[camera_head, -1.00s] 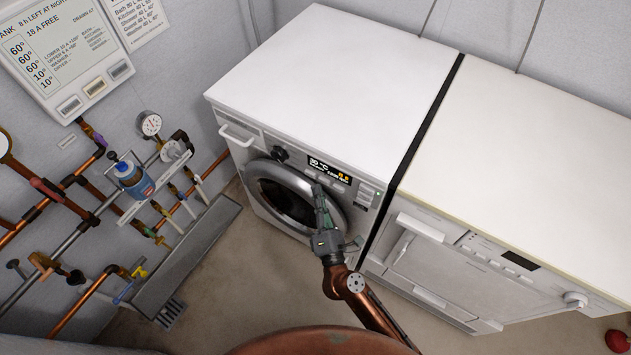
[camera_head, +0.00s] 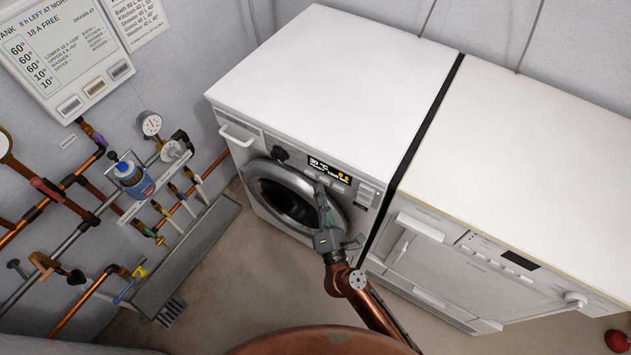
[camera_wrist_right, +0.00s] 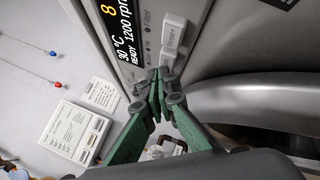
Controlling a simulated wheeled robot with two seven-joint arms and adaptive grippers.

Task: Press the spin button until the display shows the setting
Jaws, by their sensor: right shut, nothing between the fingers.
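The washing machine (camera_head: 262,195) stands with its front facing me. Its dark display (camera_head: 330,171) is lit and also shows in the right wrist view (camera_wrist_right: 124,30), reading 8, 30 °C, READY and 1200 rpm. A row of pale buttons sits below the display. The button marked Rinse+ (camera_wrist_right: 175,32) is clear in the wrist view, and the button beside it (camera_wrist_right: 168,57) is partly behind my fingertips. My right gripper (camera_head: 320,187) is shut and empty, its green fingers (camera_wrist_right: 160,75) at that button. I cannot tell whether they touch it. My left gripper is out of view.
A second white appliance (camera_head: 470,262) stands to the right, across a dark gap. The floor before the machine is open.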

